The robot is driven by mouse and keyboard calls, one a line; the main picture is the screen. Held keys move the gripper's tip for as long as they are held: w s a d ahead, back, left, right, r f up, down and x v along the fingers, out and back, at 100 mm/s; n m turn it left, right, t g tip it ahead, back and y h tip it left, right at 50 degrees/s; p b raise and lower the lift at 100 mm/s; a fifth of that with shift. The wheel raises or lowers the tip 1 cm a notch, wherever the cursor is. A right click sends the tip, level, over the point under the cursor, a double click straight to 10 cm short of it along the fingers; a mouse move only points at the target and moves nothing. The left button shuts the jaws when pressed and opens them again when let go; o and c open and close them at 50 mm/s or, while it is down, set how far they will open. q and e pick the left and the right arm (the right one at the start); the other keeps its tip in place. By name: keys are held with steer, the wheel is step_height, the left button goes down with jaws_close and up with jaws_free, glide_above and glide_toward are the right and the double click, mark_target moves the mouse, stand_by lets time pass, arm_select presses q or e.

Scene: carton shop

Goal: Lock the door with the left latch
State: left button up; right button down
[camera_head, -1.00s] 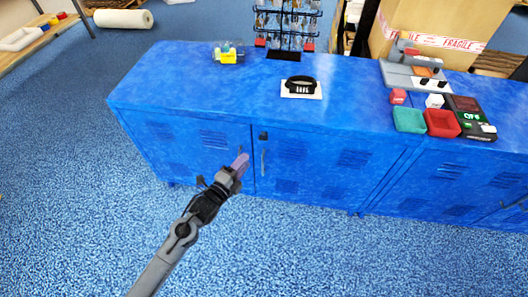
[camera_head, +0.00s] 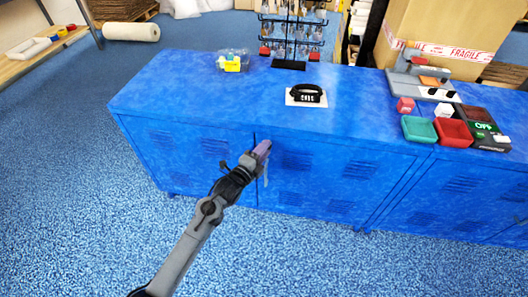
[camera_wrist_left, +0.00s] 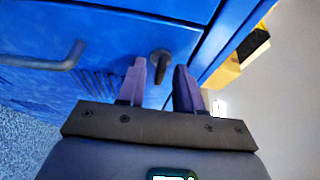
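The blue cabinet has a left door (camera_head: 185,150) and a right door (camera_head: 315,178), which look closed. The small black latch (camera_wrist_left: 160,56) shows in the left wrist view near the cabinet's top edge. My left gripper (camera_head: 264,148) is at the seam between the doors and hides the latch in the head view. In the left wrist view its two purple fingers (camera_wrist_left: 160,68) are apart, with the latch just ahead of the gap between them. Whether they touch it I cannot tell. A grey bar handle (camera_wrist_left: 45,60) is to the left in that view. My right gripper is not in view.
On the cabinet top (camera_head: 180,85) are a black strap on a white card (camera_head: 306,96), a wire display rack (camera_head: 290,45), a yellow item (camera_head: 232,64), and green (camera_head: 418,129) and red (camera_head: 449,132) trays. The floor in front is clear.

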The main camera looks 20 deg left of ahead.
arm_select(q)
steer(key=shift+w, duration=0.2)
jaws_close()
steer(key=shift+n, duration=0.4)
steer(key=n+t+y+b, duration=0.1)
steer(key=n+y, duration=0.1)
steer(key=n, duration=0.5)
steer(key=n+t+y+b, duration=0.1)
steer(key=n+t+y, duration=0.1)
steer(key=n, duration=0.5)
steer(key=n+t+y+b, duration=0.1)
steer(key=n+y, duration=0.2)
steer(key=n, duration=0.4)
steer(key=shift+d+f+t+y, duration=0.3)
steer(key=shift+d+t, duration=0.05)
steer(key=shift+t, duration=0.05)
steer(key=shift+n, duration=0.5)
